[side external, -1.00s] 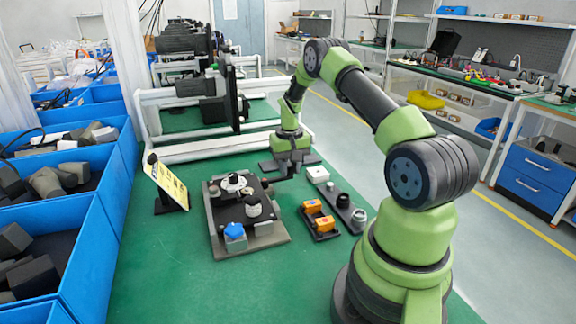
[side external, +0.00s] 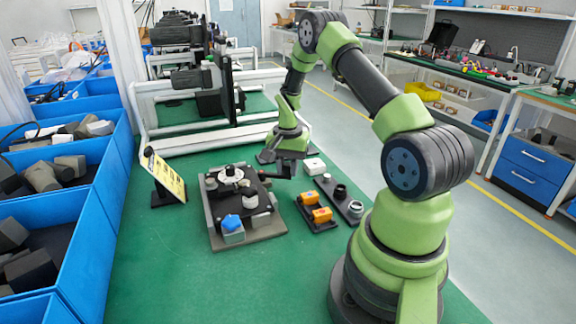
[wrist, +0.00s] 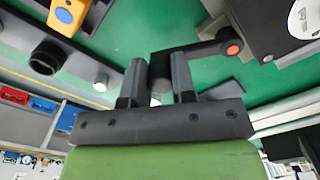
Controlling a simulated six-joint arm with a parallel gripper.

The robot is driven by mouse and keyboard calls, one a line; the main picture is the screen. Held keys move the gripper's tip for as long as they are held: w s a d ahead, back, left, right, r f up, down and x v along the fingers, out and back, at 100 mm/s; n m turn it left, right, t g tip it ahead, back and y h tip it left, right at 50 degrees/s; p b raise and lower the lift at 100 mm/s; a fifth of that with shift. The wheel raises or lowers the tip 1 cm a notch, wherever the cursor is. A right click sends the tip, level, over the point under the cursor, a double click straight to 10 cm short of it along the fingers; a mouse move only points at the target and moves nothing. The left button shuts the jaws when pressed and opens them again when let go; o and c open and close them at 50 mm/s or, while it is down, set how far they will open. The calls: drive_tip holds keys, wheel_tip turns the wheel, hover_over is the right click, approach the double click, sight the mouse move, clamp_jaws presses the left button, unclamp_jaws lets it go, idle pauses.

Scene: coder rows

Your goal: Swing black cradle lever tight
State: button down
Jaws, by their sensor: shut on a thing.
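The black cradle lever (wrist: 205,50) shows in the wrist view as a bent dark arm with an orange-red cap at one end. In the side view the lever (side external: 272,176) sticks out from the right far side of the cradle fixture, small and partly hidden. The fixture (side external: 262,231) has a grey base plate, a dark block, a pale round part and a blue-topped part. My gripper (wrist: 158,82) is shut on the lever's knob end; it also shows in the side view (side external: 284,168).
A black tray with two orange blocks (side external: 322,215) and a dark strip with round parts (side external: 355,209) lie right of the fixture. A yellow sign (side external: 166,178) stands left. Green table is clear in front.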

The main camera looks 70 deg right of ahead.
idle(0.3)
drive_tip(key=c, duration=0.9)
unclamp_jaws()
drive_tip(key=shift+c, duration=0.2)
drive_tip(key=shift+r, duration=0.15)
wheel_tip(320, 180, up, 10)
drive_tip(key=shift+f, duration=0.15)
